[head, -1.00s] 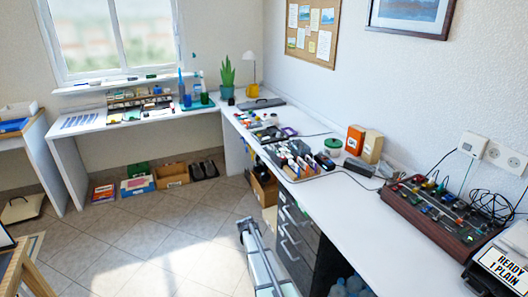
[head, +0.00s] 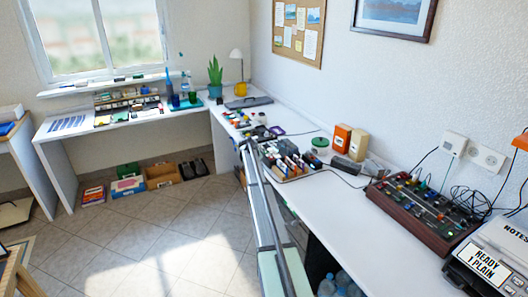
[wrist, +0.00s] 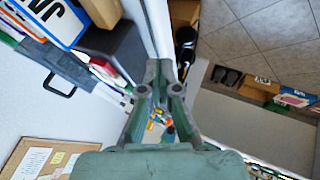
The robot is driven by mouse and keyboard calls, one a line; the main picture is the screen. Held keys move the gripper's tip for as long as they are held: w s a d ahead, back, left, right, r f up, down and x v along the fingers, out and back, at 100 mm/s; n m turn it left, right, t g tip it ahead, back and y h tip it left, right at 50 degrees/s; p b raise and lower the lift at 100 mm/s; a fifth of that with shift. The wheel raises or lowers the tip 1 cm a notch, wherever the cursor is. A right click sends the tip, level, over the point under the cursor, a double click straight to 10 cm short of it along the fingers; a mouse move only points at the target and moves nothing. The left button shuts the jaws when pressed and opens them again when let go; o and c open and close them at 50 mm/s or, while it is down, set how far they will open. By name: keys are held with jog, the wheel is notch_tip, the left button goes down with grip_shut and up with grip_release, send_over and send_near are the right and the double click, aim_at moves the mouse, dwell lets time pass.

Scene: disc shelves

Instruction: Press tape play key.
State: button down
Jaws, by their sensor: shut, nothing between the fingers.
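I cannot pick out a tape play key in either view. My gripper (wrist: 166,84) is grey-green, shut and empty in the wrist view. The wrist view looks over a white surface and the floor, with the panel not recognizable there.
The white bench (head: 350,215) is bare in front of the panel. Black cables (head: 478,190) loop behind it to wall sockets (head: 487,157). Orange and cream boxes (head: 358,145) and a crowded tray (head: 290,162) stand farther left. A corkboard (wrist: 45,160) shows in the wrist view.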

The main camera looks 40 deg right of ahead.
notch_tip(320, 180, up, 14)
jog(key=f+h+p, duration=0.1)
jog(key=h, duration=0.1)
send_over(265, 152)
jog(key=shift+s+r+t, duration=0.15)
jog(key=shift+r+t, duration=0.1)
jog(key=shift+t, duration=0.15)
jog(key=shift+f, duration=0.15)
jog(key=shift+f+b, duration=1.35)
jog(key=shift+f, duration=2.95)
jog(key=shift+f, duration=0.15)
jog(key=shift+f+b, duration=0.3)
jog(key=shift+b, duration=0.05)
jog(key=shift+f, duration=0.4)
jog(key=shift+r, duration=0.8)
